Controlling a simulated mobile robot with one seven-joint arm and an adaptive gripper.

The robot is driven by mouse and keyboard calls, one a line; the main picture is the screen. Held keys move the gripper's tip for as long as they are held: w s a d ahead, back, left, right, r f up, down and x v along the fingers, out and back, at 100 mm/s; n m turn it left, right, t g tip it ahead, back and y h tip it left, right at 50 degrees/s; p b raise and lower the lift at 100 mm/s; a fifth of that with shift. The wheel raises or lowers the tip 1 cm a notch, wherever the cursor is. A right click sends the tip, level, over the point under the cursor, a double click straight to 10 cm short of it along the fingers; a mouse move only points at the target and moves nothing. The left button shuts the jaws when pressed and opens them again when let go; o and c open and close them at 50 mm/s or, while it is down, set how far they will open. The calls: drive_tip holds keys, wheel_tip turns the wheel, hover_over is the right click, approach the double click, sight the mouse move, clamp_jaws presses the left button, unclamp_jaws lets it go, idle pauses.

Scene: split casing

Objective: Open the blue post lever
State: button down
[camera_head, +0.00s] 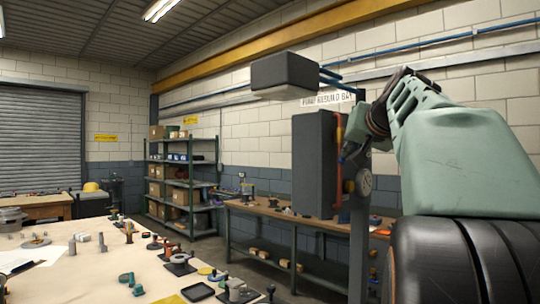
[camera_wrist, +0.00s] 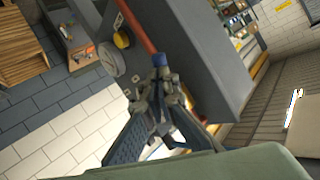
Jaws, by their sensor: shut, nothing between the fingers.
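My gripper (camera_wrist: 160,88) is in the middle of the wrist view, with its fingers together and nothing seen between them. A small blue piece (camera_wrist: 158,60) shows right at the fingertips; I cannot tell whether it is a fingertip or a thing behind. In the head view my arm reaches in from the right, and the gripper is too small and overlapped to make out clearly beside the tall grey cabinet (camera_head: 313,165). I cannot pick out a blue post lever with certainty in either view.
An orange-red pipe (camera_wrist: 135,25) runs by the cabinet, near a round gauge (camera_wrist: 111,60). A pale table (camera_head: 95,262) at front left bears several small posts and fittings. A wooden workbench (camera_head: 262,213) stands behind, with green shelves (camera_head: 182,175) further back.

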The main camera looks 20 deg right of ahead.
drive_tip(key=shift+d+f+t+h+b, duration=0.15)
drive_tip(key=shift+f+t+h+b, duration=0.2)
drive_tip(key=shift+b, duration=1.2)
drive_tip(key=n+t+b, duration=0.1)
drive_tip(key=b, duration=0.2)
drive_tip(key=d+f+n+h+b, duration=0.1)
drive_tip(key=b, duration=0.3)
drive_tip(key=shift+w+d+f+t+b, duration=0.1)
drive_tip(key=shift+w+d+t+b, duration=0.2)
drive_tip(key=shift+w+t, duration=0.1)
drive_tip(key=shift+d, duration=0.2)
drive_tip(key=shift+a, duration=0.15)
